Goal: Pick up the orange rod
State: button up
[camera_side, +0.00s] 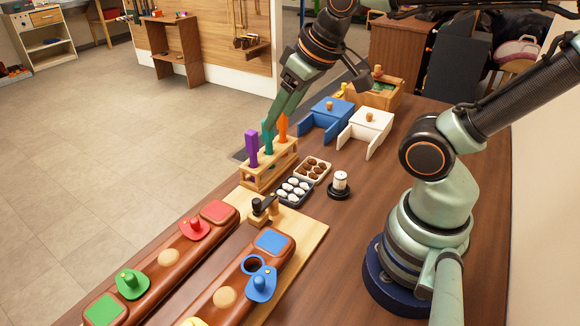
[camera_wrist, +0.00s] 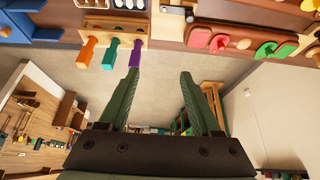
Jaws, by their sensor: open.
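The orange rod (camera_side: 283,127) stands upright in a wooden rack (camera_side: 262,180), at the rack's far end in the side view. A teal rod (camera_side: 268,143) and a purple rod (camera_side: 252,148) stand beside it in the same rack. In the wrist view the orange rod (camera_wrist: 88,52) is the leftmost of the three, left of my fingers. My gripper (camera_side: 274,122) is near the rod tops in the side view. In the wrist view my gripper (camera_wrist: 159,77) is open, with nothing between its fingers. The purple rod (camera_wrist: 136,53) appears closest to the left finger. The rods' lower ends are hidden in the rack.
A blue box (camera_side: 328,116) and a white box (camera_side: 366,126) stand behind the rack. Egg-like pieces in a dark tray (camera_side: 294,192) and a brown-filled tray (camera_side: 312,170) lie beside it. A small white cylinder (camera_side: 340,180) stands nearby. Wooden boards with coloured pieces lie in front.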

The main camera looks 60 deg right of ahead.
jog(key=m+g, duration=0.6)
jog(key=m, duration=1.2)
send_over(283, 126)
jog(key=w+d, duration=0.1)
jog(key=w, duration=0.1)
jog(key=f, duration=0.4)
jog(key=shift+s+d+f, duration=0.1)
jog(key=shift+s+f, duration=0.05)
jog(key=shift+s, duration=0.1)
jog(key=shift+d+f, duration=0.15)
jog(key=shift+f, duration=0.05)
notch_tip(283, 126, down, 6)
jog(key=shift+f, duration=0.25)
jog(key=shift+s+f, duration=0.15)
jog(key=shift+f, duration=1.2)
jog(key=shift+s+f, duration=0.1)
jog(key=shift+f, duration=1.25)
